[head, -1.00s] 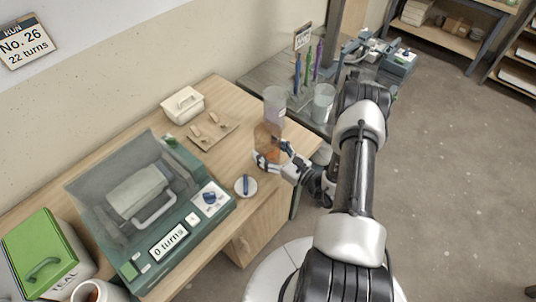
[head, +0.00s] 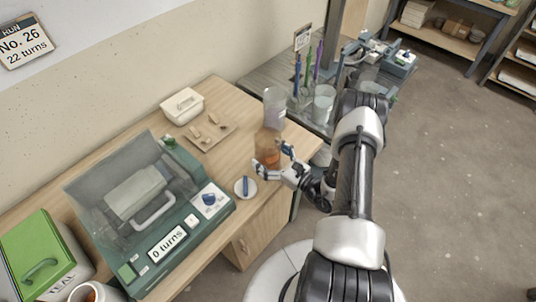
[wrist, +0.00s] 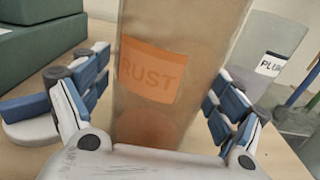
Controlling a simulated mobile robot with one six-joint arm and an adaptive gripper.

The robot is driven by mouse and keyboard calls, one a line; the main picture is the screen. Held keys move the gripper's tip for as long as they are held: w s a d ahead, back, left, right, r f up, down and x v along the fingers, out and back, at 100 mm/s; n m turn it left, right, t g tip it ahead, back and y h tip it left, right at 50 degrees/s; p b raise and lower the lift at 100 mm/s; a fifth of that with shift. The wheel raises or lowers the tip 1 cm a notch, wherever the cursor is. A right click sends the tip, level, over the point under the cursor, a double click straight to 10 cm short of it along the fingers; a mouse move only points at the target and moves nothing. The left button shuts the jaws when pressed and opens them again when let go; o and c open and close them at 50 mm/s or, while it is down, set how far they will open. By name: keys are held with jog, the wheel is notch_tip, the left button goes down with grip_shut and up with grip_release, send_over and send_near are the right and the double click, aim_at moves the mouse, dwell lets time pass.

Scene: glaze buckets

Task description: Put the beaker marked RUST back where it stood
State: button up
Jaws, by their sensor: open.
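The beaker marked RUST (head: 267,147) is a brownish see-through vessel with an orange label. It stands upright on the wooden table near its right end. In the wrist view the RUST beaker (wrist: 165,45) fills the middle, its label facing me. My gripper (head: 273,160) is open, with its fingers spread on the near side of the beaker. In the wrist view the fingers of my gripper (wrist: 155,100) lie left and right of the beaker, with gaps on both sides. The beaker's base is partly hidden by my gripper.
A clear beaker marked PLUM (wrist: 270,65) stands just behind; it also shows in the head view (head: 274,106). Another clear beaker (head: 323,104) is further right. A small white dish with a blue item (head: 245,187) lies left of my gripper. A green machine (head: 150,205) fills the table's left.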

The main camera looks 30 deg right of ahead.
jog(key=shift+r+p, duration=0.25)
jog(key=shift+p, duration=0.05)
jog(key=p+v, duration=0.1)
jog(key=v, duration=1.1)
jog(key=shift+s+f, duration=0.1)
